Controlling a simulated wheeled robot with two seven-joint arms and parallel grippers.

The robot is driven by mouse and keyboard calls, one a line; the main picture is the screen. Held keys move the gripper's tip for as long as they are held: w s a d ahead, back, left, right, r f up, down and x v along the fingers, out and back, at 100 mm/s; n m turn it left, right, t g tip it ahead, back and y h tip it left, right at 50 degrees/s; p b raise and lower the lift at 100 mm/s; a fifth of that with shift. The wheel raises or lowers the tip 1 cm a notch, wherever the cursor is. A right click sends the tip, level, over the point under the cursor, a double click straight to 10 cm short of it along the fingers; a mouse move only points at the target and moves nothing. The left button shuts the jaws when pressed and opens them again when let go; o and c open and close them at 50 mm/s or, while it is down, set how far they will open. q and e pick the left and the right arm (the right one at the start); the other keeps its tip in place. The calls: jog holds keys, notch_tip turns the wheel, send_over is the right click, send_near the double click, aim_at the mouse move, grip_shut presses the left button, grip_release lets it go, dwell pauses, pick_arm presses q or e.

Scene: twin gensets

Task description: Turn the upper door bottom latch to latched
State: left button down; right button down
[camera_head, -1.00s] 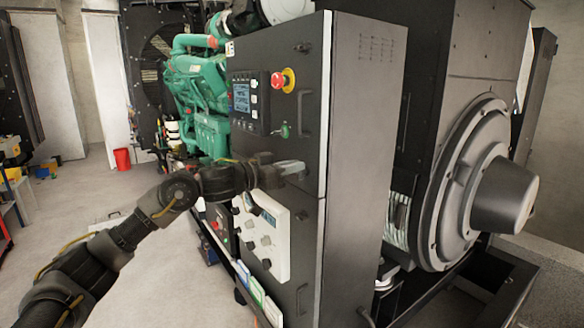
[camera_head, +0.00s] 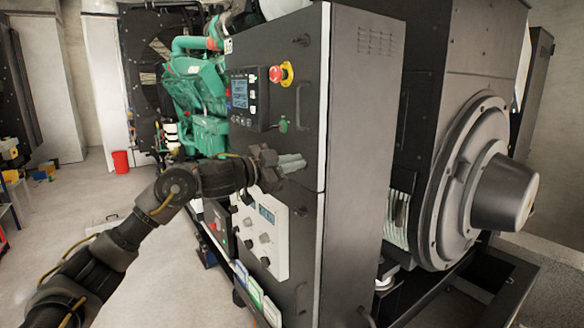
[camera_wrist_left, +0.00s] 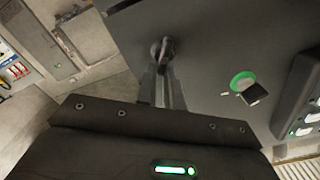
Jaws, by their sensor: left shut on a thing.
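The upper door (camera_head: 262,62) is the dark cabinet panel that carries the display and red stop button. It looks shut. My left gripper (camera_head: 293,163) is at the lower right part of this door, its two pale fingers side by side against it. In the left wrist view the fingers (camera_wrist_left: 162,88) are closed around the dark bottom latch (camera_wrist_left: 164,48), which shows at their tips. The fingers hide the latch in the head view. Whether it stands fully latched I cannot tell. My right gripper is not in view.
A green key switch (camera_head: 283,124) and a red stop button (camera_head: 286,73) stick out above the gripper. A top latch (camera_head: 301,41) and a handle (camera_head: 303,97) sit along the door edge. A white panel with knobs (camera_head: 270,258) is below. Open floor (camera_head: 160,285) lies to the left.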

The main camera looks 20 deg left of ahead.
pick_arm(q)
jog(key=m+b, duration=0.1)
jog(key=m, duration=0.1)
jog(key=f+m+b, duration=0.1)
jog(key=m, duration=0.1)
jog(key=m+b, duration=0.1)
jog(key=m, duration=0.1)
jog(key=shift+s+d+f+m+b, duration=0.2)
jog(key=shift+d+f+m+b, duration=0.05)
jog(key=shift+d+m+b, duration=0.1)
jog(key=shift+f+m+b, duration=0.15)
jog(key=shift+m+b, duration=0.6)
jog(key=shift+m, duration=0.4)
jog(key=shift+m+b, duration=0.6)
jog(key=shift+m, duration=0.5)
jog(key=c, duration=1.5)
grip_release()
jog(key=shift+s+a, duration=0.1)
